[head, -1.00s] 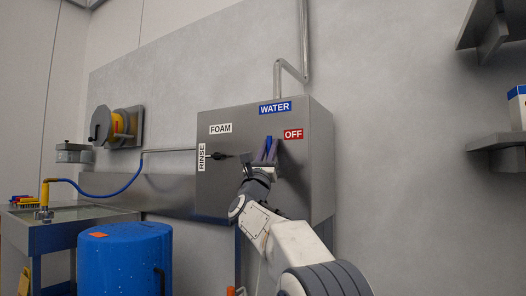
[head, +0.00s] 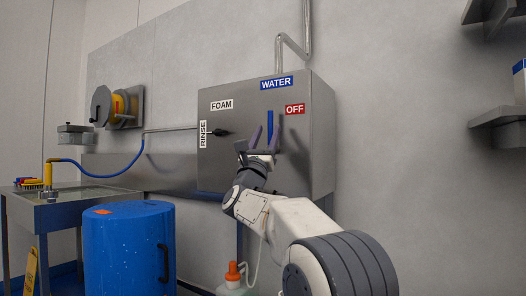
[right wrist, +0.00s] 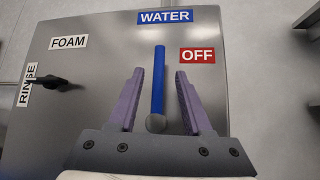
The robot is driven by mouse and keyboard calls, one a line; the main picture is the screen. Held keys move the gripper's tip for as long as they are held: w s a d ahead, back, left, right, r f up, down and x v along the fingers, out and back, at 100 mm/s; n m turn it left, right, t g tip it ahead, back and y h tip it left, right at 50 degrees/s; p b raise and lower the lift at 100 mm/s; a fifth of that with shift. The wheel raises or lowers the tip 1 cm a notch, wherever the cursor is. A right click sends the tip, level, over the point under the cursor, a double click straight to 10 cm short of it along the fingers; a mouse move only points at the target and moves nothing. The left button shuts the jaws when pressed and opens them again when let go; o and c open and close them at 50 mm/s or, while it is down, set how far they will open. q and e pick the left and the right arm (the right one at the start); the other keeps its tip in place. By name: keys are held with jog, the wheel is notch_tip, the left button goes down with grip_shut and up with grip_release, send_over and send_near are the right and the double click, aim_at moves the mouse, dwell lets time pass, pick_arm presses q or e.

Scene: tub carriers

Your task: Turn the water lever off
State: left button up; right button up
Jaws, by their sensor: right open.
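The blue water lever (head: 270,120) is on the front of the grey steel box (head: 225,165). It stands upright, its tip below the blue WATER label (head: 276,83) and left of the red OFF label (head: 295,109). In the right wrist view the lever (right wrist: 158,80) rises from a round grey pivot (right wrist: 156,124). My right gripper (head: 262,140) is open in front of the lever. In that wrist view its two purple fingers (right wrist: 158,88) stand on either side of the lever, with gaps on both sides. Contact is not visible. My left gripper is not in view.
A black knob (head: 219,132) sits by the RINSE label (head: 203,134), left of the lever, below the FOAM label (head: 222,104). A blue drum (head: 128,250) and a sink table (head: 75,200) stand at left. Steel shelves (head: 495,116) hang at right.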

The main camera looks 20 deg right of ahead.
jog(key=v, duration=0.5)
jog(key=shift+s+a+f+b, duration=0.1)
jog(key=shift+s+f+b, duration=0.15)
jog(key=shift+b, duration=0.15)
